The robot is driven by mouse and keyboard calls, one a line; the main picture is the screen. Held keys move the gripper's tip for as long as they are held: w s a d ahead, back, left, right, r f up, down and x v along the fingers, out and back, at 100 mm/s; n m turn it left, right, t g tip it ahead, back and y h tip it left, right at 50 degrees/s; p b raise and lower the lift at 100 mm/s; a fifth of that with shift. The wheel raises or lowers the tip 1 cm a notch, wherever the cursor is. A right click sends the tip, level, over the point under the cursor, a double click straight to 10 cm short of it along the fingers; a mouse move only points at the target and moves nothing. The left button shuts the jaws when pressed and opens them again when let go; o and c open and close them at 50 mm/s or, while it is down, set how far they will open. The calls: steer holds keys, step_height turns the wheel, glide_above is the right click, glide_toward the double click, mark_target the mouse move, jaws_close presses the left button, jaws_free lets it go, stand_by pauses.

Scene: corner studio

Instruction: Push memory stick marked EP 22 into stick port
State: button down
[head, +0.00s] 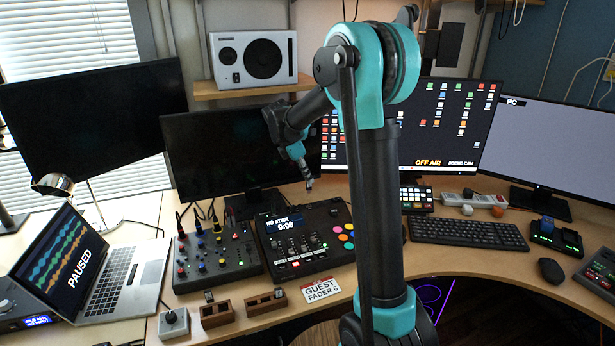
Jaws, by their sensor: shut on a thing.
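My gripper (308,183) points down above the back edge of the dark mixing console, in front of the monitors. It is shut on a small dark thing, most likely the memory stick; its mark is too small to read and the fingers mostly hide it. The console (322,262) has a screen (286,225) reading "NO STICK" and "0:00". The stick port cannot be made out; it may be near the console's back edge, below my gripper. A gap shows between gripper and console.
Two wooden holders (216,314) (265,303) with small dark pieces stand at the desk's front, beside a "GUEST FADER 6" card (320,290). A knobbed mixer (216,254) and laptop (110,280) are left. Keyboard (466,232) and mouse (551,271) are right. Monitors line the back.

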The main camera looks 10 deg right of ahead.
steer(key=shift+f, duration=2.8)
steer(key=shift+f, duration=0.65)
steer(key=c, duration=1.6)
jaws_free()
steer(key=v, duration=1.2)
steer(key=shift+s, duration=0.1)
steer(key=s+d+f+m+t+y, duration=0.1)
steer(key=s+d+f+m, duration=0.2)
steer(key=s, duration=0.7)
steer(key=s+d+f+m+t+y, duration=0.1)
steer(key=s+d+f+m+y, duration=0.1)
steer(key=s+f+m, duration=0.5)
steer(key=s+d+f+m+t+y, duration=0.1)
steer(key=s+d+f+m, duration=0.3)
steer(key=s+m, duration=0.6)
steer(key=shift+s+f, duration=0.25)
steer(key=shift+s, duration=0.45)
steer(key=shift+s+f, duration=0.25)
steer(key=shift+s, duration=0.45)
